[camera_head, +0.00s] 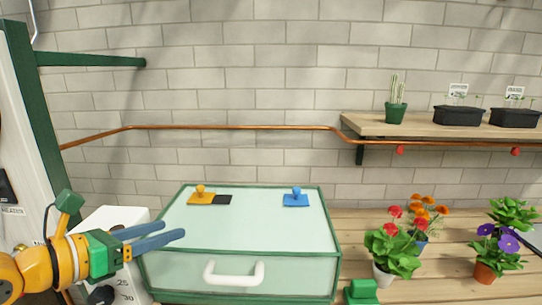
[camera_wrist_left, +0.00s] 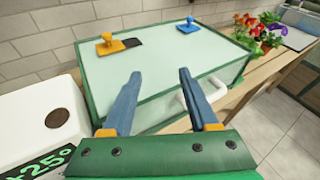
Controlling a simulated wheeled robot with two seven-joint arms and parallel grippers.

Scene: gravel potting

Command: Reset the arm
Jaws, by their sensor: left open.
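My left gripper (camera_head: 160,237) comes in from the left in the head view, at the left front of a pale green box (camera_head: 250,225) with dark green edges and a white handle (camera_head: 234,273). Its two blue fingers are apart with nothing between them, as the left wrist view (camera_wrist_left: 158,88) also shows. The fingers point toward the box, and I cannot tell their exact distance from it. My right gripper is not in view; a small green piece (camera_head: 362,291) shows at the bottom edge of the head view.
An orange knobbed piece (camera_head: 201,197) beside a black patch and a blue knobbed piece (camera_head: 296,198) sit on the box top. A white device (camera_head: 112,222) stands left. Potted flowers (camera_head: 392,250) stand right on the wooden table (camera_head: 440,285). A wall shelf (camera_head: 420,128) holds a cactus (camera_head: 396,100) and black planters.

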